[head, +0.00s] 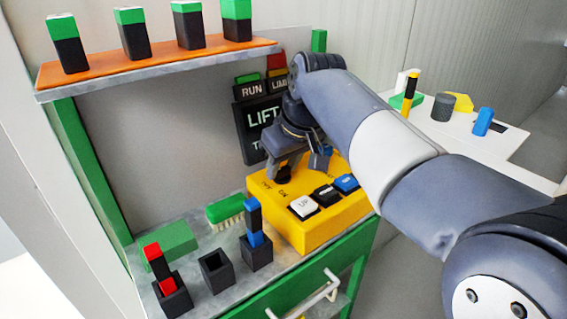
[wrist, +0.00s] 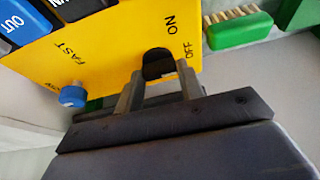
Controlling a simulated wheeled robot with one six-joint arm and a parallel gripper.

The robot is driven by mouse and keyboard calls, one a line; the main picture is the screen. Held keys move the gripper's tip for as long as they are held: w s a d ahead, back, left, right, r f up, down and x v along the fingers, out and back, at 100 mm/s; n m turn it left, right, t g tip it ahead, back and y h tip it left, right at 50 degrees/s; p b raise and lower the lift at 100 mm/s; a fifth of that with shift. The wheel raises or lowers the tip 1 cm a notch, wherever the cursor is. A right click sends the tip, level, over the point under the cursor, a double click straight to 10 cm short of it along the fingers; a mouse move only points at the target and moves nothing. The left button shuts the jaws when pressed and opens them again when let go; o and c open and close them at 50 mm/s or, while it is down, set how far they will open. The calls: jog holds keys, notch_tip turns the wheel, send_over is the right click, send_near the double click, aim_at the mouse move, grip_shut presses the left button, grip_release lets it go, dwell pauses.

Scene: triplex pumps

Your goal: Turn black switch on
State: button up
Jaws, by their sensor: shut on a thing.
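The black switch (wrist: 157,62) is on the yellow control box (wrist: 110,62), beside the printed words ON and OFF. In the wrist view my gripper (wrist: 160,80) has one finger on each side of the switch and is shut on it. The fingers partly hide the switch, and I cannot tell which way it is set. In the head view my gripper (head: 284,166) reaches down to the back left of the yellow box (head: 335,220), near the OFF and ON labels.
A blue knob (wrist: 73,96) marked FAST is beside my gripper. White (head: 303,207), black (head: 327,194) and blue (head: 346,183) buttons are on the box front. A green brush (head: 225,209) and block holders (head: 216,271) stand left. A shelf (head: 160,66) with several blocks hangs above.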

jog(key=shift+c, duration=1)
jog(key=shift+d+r+n+g+p, duration=0.1)
jog(key=shift+r+n+g+p, duration=0.15)
jog(key=shift+n+p, duration=0.8)
jog(key=shift+w+n+g+y+p, duration=0.1)
jog(key=shift+n+g+y+p, duration=0.4)
jog(key=shift+n+p, duration=0.65)
jog(key=n+g+p, duration=0.1)
jog(key=n+p, duration=0.1)
jog(key=n, duration=0.1)
jog(key=shift+w+f+n+y, duration=0.1)
jog(key=shift+n+y, duration=0.3)
jog(key=shift+w+f+n+g+p, duration=0.1)
jog(key=shift+n+g+p, duration=0.75)
jog(key=shift+n, duration=0.95)
